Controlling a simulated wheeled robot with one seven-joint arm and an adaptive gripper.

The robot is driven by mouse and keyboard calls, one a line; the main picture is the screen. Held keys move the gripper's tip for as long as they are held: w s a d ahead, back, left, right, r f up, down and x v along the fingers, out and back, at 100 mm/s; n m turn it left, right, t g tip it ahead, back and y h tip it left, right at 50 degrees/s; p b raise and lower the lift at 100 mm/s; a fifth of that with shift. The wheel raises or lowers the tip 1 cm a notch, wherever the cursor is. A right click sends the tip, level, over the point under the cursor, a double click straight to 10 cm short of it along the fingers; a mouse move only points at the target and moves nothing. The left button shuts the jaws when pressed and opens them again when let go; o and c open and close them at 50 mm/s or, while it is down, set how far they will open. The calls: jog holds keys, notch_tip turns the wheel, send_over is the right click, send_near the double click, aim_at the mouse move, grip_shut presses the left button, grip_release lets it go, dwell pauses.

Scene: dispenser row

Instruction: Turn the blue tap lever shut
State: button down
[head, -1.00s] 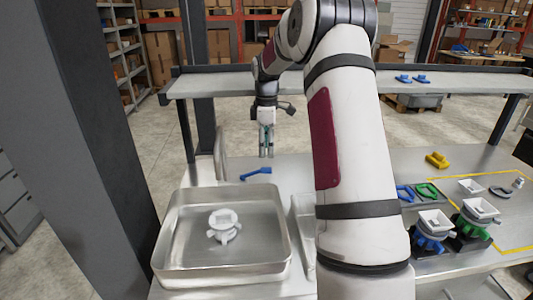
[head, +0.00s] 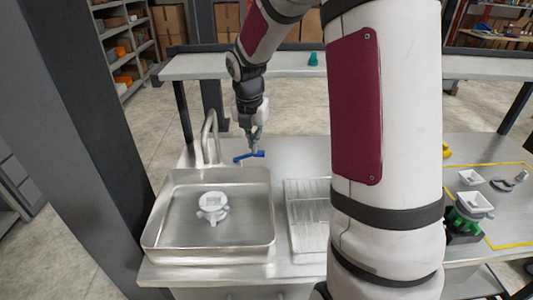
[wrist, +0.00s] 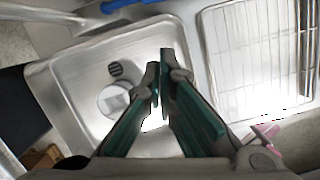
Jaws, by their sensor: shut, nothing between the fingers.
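The blue tap lever (head: 248,157) lies roughly crosswise beside the sink's back right corner in the head view. Part of it shows at the top edge of the wrist view (wrist: 122,4). The grey tap spout (head: 210,135) stands to its left. My gripper (head: 253,148) points down at the lever, its fingertips overlapping or just behind it in the head view; I cannot tell whether they touch. In the wrist view my gripper (wrist: 160,64) is shut and empty, its fingertips over the sink in the picture, apart from the lever.
The metal sink (head: 155,235) holds a white lobed part (head: 212,206). A wire drying rack (head: 306,215) is right of it. A raised shelf (head: 400,68) crosses behind the counter. A green-based dispenser (head: 466,222) stands at the right, beyond my arm.

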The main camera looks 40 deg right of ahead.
aim_at(259, 154)
jog(key=w+d+f+n, duration=0.2)
jog(key=w+d+f, duration=0.1)
jog(key=f, duration=0.6)
jog(key=shift+w+d+f, duration=0.2)
jog(key=shift+w+f, duration=0.1)
jog(key=shift+f, duration=0.05)
dwell(0.3)
jog(key=shift+w+d+p, duration=0.5)
jog(key=shift+d+p, duration=0.1)
jog(key=shift+d, duration=0.25)
jog(key=shift+w+r, duration=0.1)
jog(key=shift+w, duration=0.05)
